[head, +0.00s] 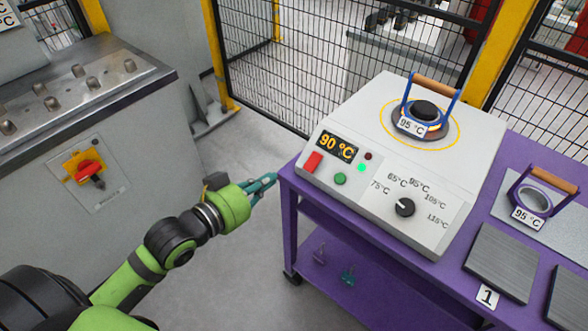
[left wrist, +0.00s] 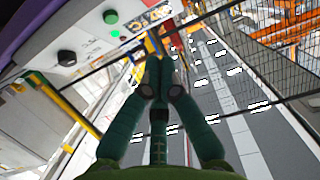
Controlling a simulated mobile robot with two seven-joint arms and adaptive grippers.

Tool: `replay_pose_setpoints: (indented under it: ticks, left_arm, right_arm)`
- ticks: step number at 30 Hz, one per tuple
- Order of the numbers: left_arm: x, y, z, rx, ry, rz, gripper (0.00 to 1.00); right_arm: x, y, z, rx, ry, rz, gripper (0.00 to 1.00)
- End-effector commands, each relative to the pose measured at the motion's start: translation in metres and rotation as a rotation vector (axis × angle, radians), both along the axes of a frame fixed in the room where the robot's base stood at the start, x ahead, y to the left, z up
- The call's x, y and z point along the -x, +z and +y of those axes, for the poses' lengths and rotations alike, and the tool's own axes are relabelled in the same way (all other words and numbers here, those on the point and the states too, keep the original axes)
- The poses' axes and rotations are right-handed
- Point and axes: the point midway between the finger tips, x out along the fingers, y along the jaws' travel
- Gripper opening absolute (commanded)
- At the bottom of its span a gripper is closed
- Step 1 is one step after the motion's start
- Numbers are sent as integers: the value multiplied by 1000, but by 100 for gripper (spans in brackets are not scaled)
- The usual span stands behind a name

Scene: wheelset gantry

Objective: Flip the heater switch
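The heater (head: 350,110) is a white box with a sloping front panel on a purple cart. Its red switch (head: 313,161) sits at the panel's left end, below an orange display (head: 336,147) reading 90 °C. A green button (head: 340,179), a lit green lamp (head: 361,168), a dark red lamp (head: 368,156) and a black knob (head: 404,207) are to its right. My left gripper (head: 273,179) is left of the heater's front corner, apart from the switch. Its teal fingertips (left wrist: 160,62) come together with nothing between them.
Dark plates (head: 502,262) lie on the purple cart (head: 335,240). A grey cabinet with a red rotary switch (head: 89,169) is at left. Floor between is clear.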

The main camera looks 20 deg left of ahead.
Motion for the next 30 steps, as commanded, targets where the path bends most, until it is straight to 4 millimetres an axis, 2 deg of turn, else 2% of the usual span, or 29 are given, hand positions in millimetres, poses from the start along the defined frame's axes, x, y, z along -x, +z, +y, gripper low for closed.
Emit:
replay_pose_setpoints:
  ticks: [10, 14, 20, 30]
  left_arm:
    - [0, 1, -1, 0, -1, -2, 0]
    - [-6, 0, -2, 1, -1, -3, 0]
    - [-33, -5, -12, 1, 0, -4, 0]
    - [-96, -22, -36, 0, -1, -2, 0]
  right_arm:
    - [0, 0, -5, 6, 0, 0, 40]
    - [0, 2, -5, 6, 0, 0, 40]
    - [-1, 6, -5, 7, 0, -1, 40]
    - [-1, 14, -5, 7, -1, -1, 40]
